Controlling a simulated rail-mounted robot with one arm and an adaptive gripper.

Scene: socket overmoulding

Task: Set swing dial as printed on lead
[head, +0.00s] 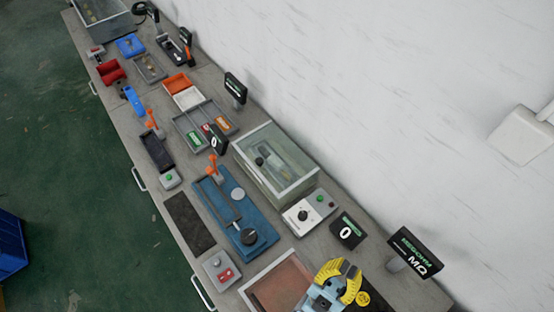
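A blue fixture (226,197) lies on the bench in the head view. A small display (216,140) beyond the fixture reads 0. No lead with readable print shows. I cannot make out my gripper or its fingers.
A grey box with a black knob (301,215) stands right of the fixture, beside a display reading 0 (347,231). A glass-walled tank (276,162) is behind. A megohm display (414,252) stands at right. A yellow ribbed curved part (348,280) is at the bottom.

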